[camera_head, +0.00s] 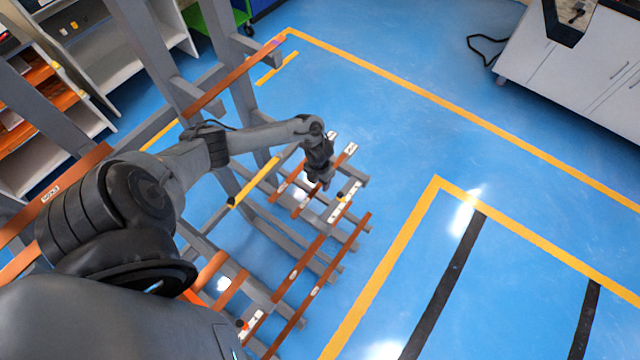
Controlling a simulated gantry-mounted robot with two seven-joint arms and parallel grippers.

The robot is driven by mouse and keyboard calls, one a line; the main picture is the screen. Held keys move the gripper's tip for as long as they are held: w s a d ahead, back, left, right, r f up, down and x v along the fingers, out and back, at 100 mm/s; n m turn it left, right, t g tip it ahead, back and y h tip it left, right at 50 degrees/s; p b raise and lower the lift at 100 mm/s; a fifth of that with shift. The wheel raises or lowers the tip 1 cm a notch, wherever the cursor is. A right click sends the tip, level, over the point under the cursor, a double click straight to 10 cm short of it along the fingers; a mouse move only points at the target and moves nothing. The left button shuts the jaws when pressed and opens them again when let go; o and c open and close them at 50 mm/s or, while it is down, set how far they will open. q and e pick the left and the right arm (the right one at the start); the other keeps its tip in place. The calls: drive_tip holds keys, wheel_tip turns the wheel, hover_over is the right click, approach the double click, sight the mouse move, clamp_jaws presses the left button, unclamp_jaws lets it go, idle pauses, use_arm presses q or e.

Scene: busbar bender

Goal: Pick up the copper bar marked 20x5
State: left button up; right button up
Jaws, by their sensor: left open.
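My left arm reaches in from the left, and my left gripper (322,183) points down over the grey rack, open, above the short bars on its lower arms. Several copper bars lie on these arms, among them a long copper bar (322,278) at the right and a shorter copper bar (286,183) beside the gripper. White and dark tags on the bars are too small to read, so I cannot tell which bar is marked 20x5. Whether the gripper touches a bar is unclear. My right gripper is out of view.
The grey rack (243,95) has uprights and projecting arms around my forearm. A larger copper bar (232,78) crosses its upper arms. Shelves (92,40) stand at the top left, a white cabinet (590,62) at the top right. The blue floor right of the rack is clear.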

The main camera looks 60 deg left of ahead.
use_arm(q)
drive_tip(key=shift+f, duration=0.25)
drive_tip(key=shift+c, duration=0.3)
clamp_jaws()
drive_tip(key=shift+r, duration=0.1)
